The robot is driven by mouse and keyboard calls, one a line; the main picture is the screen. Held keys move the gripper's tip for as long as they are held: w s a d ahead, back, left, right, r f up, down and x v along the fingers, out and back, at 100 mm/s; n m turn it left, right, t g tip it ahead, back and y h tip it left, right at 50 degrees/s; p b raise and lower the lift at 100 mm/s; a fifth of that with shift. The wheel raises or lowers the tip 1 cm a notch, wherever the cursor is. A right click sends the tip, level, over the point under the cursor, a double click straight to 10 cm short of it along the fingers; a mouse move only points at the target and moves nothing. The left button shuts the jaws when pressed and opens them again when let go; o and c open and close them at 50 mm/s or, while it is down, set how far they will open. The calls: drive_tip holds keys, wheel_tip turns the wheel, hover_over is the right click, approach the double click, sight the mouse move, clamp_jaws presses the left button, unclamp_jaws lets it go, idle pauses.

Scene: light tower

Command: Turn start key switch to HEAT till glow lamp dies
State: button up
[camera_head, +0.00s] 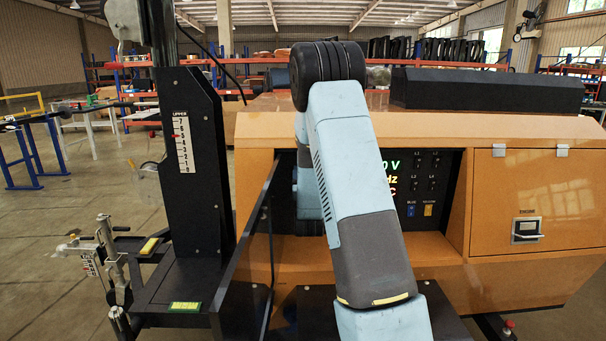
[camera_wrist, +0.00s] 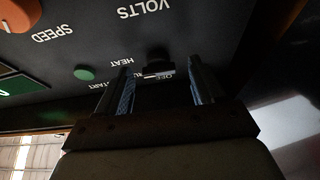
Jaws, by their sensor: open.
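The key switch (camera_wrist: 158,64), a small dark knob, sits on the black panel (camera_wrist: 100,45) in the wrist view, where the lettering appears upside down. The labels OFF, HEAT and START are beside it. My gripper (camera_wrist: 160,72) is open, with one finger on each side of the switch. I cannot tell whether either finger touches it. A round green button or lamp (camera_wrist: 84,73) is left of the switch; I see no lamp that is clearly the glow lamp. In the head view my arm hides the gripper and the switch.
An orange knob (camera_wrist: 18,14) is by the SPEED label. In the head view, the orange housing (camera_head: 350,125) surrounds the recessed panel. An open dark door (camera_head: 248,245) stands left of my arm, with a black mast post (camera_head: 190,190) beyond. A closed cover (camera_head: 535,200) is at right.

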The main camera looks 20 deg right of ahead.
drive_tip(key=v, duration=1.3)
drive_tip(key=shift+f, duration=0.15)
drive_tip(key=shift+w, duration=0.1)
